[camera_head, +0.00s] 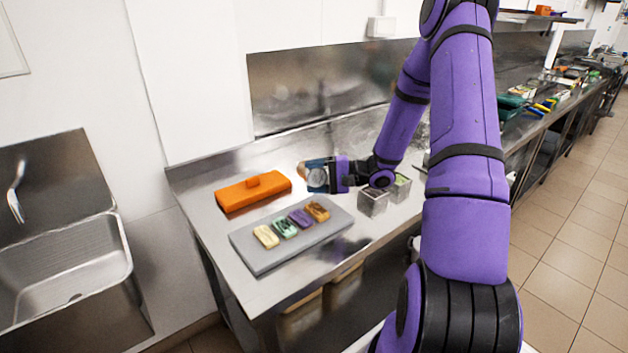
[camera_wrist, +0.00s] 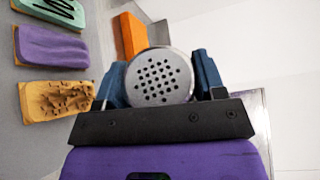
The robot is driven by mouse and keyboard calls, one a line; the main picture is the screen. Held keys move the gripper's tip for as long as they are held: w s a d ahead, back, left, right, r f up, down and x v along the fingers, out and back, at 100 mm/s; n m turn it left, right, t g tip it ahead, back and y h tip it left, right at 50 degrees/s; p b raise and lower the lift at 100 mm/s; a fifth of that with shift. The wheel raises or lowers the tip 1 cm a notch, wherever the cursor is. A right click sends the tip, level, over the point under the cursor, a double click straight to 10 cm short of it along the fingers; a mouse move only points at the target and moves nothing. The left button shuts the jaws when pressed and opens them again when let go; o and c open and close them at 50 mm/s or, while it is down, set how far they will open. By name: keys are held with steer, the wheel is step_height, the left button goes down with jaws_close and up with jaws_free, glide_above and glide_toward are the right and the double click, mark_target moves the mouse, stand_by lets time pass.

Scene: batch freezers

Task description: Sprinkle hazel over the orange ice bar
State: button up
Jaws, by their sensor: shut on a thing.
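The orange ice bar (camera_head: 317,211) lies at the right end of a row of bars on a grey tray (camera_head: 268,262). In the wrist view the orange bar (camera_wrist: 38,104) has brown crumbs scattered on its top. My gripper (camera_head: 318,175) is shut on a round shaker, whose perforated grey lid (camera_wrist: 159,80) faces the wrist camera between the blue fingers. The shaker is held above the counter, behind the orange bar in the head view. Its contents are hidden, and I cannot tell whether anything is falling from it.
Cream (camera_head: 266,236), mint (camera_head: 285,227) and purple (camera_head: 300,218) bars share the tray. An orange lidded block (camera_head: 253,191) stands behind it. Two small metal containers (camera_head: 373,202) (camera_head: 400,188) stand to the right. A sink (camera_head: 75,270) is at left.

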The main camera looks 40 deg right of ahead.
stand_by(0.3)
steer(key=shift+r+m+g+h, duration=0.4)
steer(key=shift+r+m+g, duration=0.4)
steer(key=shift+r+m, duration=0.75)
steer(key=shift+m, duration=0.35)
step_height(320, 180, up, 2)
steer(key=m+g, duration=0.2)
steer(key=m, duration=0.1)
steer(key=shift+r, duration=0.2)
steer(key=shift+m, duration=0.3)
step_height(320, 180, up, 2)
steer(key=m+g, duration=0.3)
steer(key=m, duration=0.1)
